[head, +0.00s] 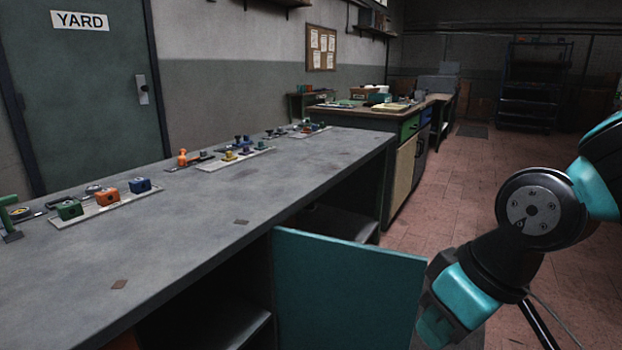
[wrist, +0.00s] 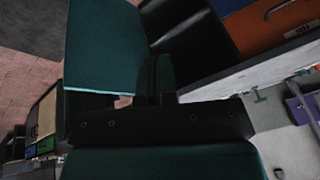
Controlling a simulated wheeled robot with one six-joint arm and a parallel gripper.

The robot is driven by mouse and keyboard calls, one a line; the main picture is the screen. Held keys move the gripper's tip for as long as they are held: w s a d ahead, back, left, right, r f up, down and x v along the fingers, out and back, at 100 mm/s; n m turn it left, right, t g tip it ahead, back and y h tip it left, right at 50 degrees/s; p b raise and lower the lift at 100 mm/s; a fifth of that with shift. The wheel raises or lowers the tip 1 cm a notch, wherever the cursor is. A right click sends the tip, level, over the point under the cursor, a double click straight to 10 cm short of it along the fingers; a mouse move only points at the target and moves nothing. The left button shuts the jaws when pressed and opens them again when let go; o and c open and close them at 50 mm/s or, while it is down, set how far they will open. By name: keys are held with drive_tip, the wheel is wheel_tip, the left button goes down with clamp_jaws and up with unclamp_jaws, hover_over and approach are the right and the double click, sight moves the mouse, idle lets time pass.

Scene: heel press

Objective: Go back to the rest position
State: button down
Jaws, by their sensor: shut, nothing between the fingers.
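My gripper (wrist: 153,82) shows in the wrist view as dark fingers rising from a dark bar, close together with nothing between them. My teal and black arm is folded at the right of the head view, beside the bench and over the floor. I cannot clearly make out the fingers in the head view. A teal cabinet door (head: 345,290) stands open from the bench front, to the left of my arm. It also shows just beyond the fingers in the wrist view (wrist: 100,45); I cannot tell the exact gap.
The grey bench (head: 210,220) carries small coloured fixtures, including a green block (head: 69,210) and an orange block (head: 107,197). Further back is a wooden-topped counter (head: 345,111). Tiled floor (head: 465,180) is clear between the bench and my arm. An orange drawer (wrist: 265,30) shows in the wrist view.

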drive_tip(key=s+r+g, duration=0.2)
drive_tip(key=s+r, duration=0.1)
drive_tip(key=s, duration=0.4)
wheel_tip(320, 180, up, 16)
drive_tip(key=p, duration=1.6)
drive_tip(key=shift+s+r+p, duration=0.2)
drive_tip(key=shift+p, duration=0.2)
drive_tip(key=shift+d, duration=0.1)
